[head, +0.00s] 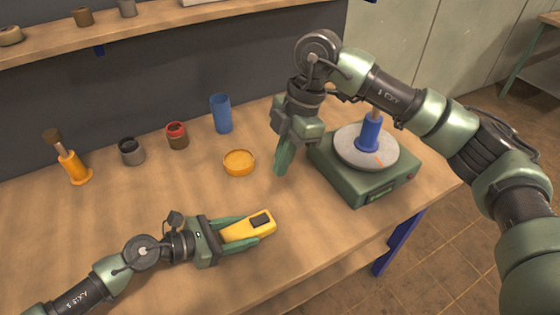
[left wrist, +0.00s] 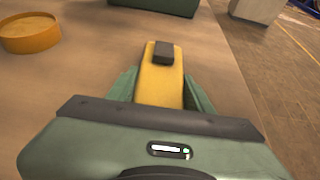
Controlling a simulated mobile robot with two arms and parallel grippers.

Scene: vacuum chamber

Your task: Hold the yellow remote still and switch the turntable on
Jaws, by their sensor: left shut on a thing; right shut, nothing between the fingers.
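The yellow remote (head: 248,229) lies on the bench near its front edge, with a dark block on its far end. My left gripper (head: 252,229) is shut on it, one finger along each side. In the left wrist view the remote (left wrist: 161,80) points away between the fingers (left wrist: 160,92). The turntable (head: 368,165) is a green box with a grey round platter, to the right. A blue cylinder with a thin rod stands on the platter. My right gripper (head: 282,165) is shut and empty, pointing down just left of the turntable, above or near the bench.
A shallow orange dish (head: 239,162) sits between the grippers. A blue cup (head: 221,114), a red jar (head: 176,135), a grey jar (head: 132,151) and an orange bottle-like holder (head: 73,166) stand along the back. The bench between dish and remote is clear.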

